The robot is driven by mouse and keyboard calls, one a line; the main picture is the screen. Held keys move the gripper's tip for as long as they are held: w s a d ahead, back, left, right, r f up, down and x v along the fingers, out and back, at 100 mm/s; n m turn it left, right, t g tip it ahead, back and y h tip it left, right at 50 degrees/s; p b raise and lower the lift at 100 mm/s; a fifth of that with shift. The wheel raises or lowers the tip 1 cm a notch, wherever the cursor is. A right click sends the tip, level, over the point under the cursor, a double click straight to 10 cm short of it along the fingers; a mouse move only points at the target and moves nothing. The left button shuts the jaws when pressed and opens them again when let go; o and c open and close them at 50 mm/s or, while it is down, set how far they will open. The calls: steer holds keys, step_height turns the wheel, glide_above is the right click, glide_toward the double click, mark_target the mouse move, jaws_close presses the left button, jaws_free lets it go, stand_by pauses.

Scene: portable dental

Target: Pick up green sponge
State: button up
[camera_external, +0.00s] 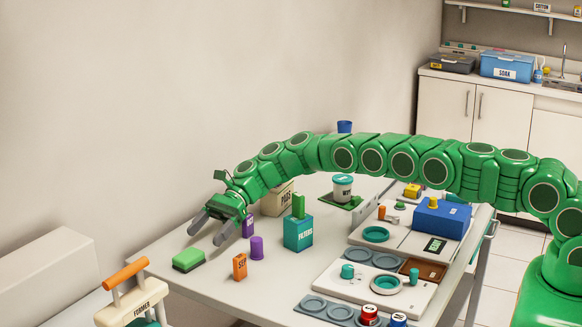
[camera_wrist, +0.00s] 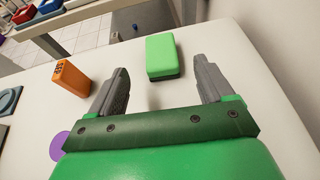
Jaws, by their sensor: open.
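The green sponge (camera_external: 188,260) is a small block with a bright green top and darker sides. It lies on the table at its left end in the external view. In the wrist view the sponge (camera_wrist: 165,57) shows ahead of the fingertips, roughly between their lines. My gripper (camera_external: 212,233) is above the table, a little behind and to the right of the sponge in the external view. In the wrist view my gripper (camera_wrist: 163,78) has its two grey fingers spread wide with nothing between them. The sponge is fully visible and apart from the fingers.
An orange box (camera_external: 240,266) and a purple cylinder (camera_external: 257,247) stand right of the sponge. A teal box (camera_external: 298,233) stands beyond them. The white table (camera_external: 170,240) is clear around the sponge. A cart with an orange handle (camera_external: 126,272) stands at the left.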

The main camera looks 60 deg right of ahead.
mark_target(188, 255)
steer(key=x, duration=0.6)
steer(key=c, duration=1)
steer(key=shift+c, duration=0.2)
